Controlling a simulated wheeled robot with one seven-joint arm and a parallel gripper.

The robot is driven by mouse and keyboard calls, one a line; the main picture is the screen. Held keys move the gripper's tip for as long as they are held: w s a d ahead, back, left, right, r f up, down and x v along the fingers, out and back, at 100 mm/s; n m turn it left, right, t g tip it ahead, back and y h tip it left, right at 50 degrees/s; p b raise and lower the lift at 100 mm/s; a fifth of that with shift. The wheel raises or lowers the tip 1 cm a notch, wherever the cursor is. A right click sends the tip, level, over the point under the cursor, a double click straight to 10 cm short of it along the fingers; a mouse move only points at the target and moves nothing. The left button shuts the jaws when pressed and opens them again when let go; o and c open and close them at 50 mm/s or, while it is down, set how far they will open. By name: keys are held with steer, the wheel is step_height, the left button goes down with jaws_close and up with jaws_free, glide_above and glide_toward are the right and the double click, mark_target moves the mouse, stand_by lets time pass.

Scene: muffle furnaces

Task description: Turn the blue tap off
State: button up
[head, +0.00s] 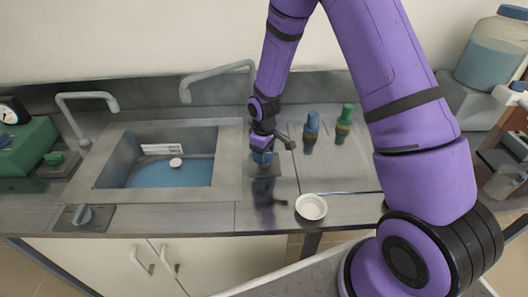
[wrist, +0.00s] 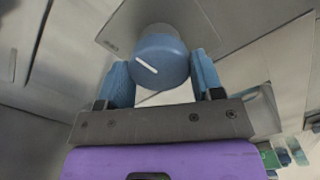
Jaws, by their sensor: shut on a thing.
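The blue tap (wrist: 160,62) is a round blue knob with a white line across its face. It sits on a grey metal plate, and the line lies at a slant in the wrist view. My gripper (head: 262,157) is at the counter just right of the sink, pointing down. Its two blue finger pads (wrist: 120,86) stand on either side of the knob, and it is shut on it. In the head view the knob is mostly hidden by the gripper.
A sink (head: 224,165) with blue water lies left of my gripper. A blue-topped fitting (head: 312,124) and a green-topped one (head: 345,118) stand at the right. A white dish (head: 311,207) lies near the front edge. Another knob (head: 82,213) is at the far left.

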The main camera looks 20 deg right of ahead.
steer(key=shift+m, duration=0.3)
steer(key=o, duration=0.9)
steer(key=shift+r, duration=0.1)
step_height(320, 180, up, 11)
steer(key=shift+f, duration=0.15)
stand_by(0.4)
